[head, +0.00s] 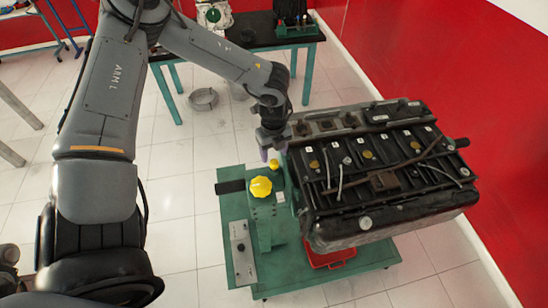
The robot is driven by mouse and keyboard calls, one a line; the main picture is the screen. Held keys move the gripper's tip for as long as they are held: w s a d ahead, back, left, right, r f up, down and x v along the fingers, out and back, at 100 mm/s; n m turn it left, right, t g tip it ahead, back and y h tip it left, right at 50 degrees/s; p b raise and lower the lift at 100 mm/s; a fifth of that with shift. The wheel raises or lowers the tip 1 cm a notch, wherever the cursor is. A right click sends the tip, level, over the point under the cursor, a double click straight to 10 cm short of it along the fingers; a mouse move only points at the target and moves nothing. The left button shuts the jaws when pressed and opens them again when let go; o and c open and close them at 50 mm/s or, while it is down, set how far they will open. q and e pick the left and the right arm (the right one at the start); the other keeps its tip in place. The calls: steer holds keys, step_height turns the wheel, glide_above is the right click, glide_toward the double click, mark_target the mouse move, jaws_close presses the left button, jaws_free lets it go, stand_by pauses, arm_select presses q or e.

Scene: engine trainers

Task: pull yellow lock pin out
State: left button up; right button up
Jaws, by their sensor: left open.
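The yellow lock pin is probably the small yellow knob (275,165) on the green engine stand (262,240), just behind a larger yellow knob (261,187). Whether the fingertips touch the knob cannot be told from this view. The pin's shaft is hidden. My right gripper is not in view.
A large black engine (385,170) is mounted on the stand, right of my left gripper. A red tray (330,256) sits under it. A grey control box (242,253) is at the stand's left. A dark workbench (250,36) stands behind, and a red wall (465,90) closes the right side.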

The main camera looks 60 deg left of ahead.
mark_target(273, 161)
arm_select(q)
steer(key=shift+f, duration=2.05)
jaws_close()
